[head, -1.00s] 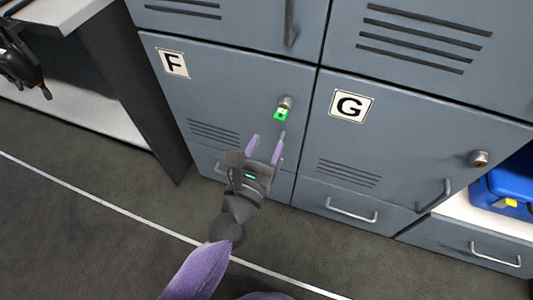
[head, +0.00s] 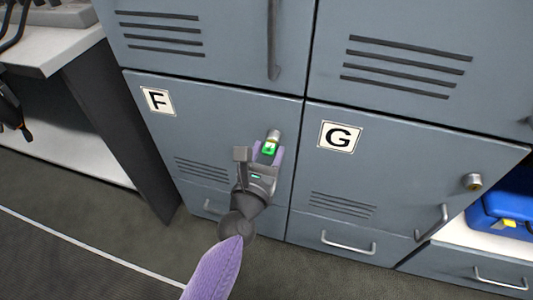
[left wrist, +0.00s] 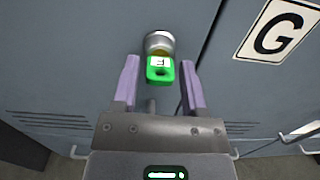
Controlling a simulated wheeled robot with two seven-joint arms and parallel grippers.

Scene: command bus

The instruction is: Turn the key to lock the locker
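The grey locker door F (head: 190,132) is shut, with a letter plate at its upper left. A key with a green head (head: 269,149) sits in the round metal lock (head: 274,135) near the door's right edge. In the left wrist view the green key head (left wrist: 160,74), with a white F tag, hangs below the lock (left wrist: 159,42). My left gripper (head: 265,153) is open, its purple fingers on either side of the key head. The left wrist view shows the gripper (left wrist: 160,84) with a gap between each finger and the key. My right gripper is not in view.
Locker G (head: 385,165) is to the right, with its own lock (head: 472,181) and handle. A blue case (head: 503,212) stands in an open space at the far right. A white shelf (head: 60,50) is at the left. Drawers with handles run along the bottom.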

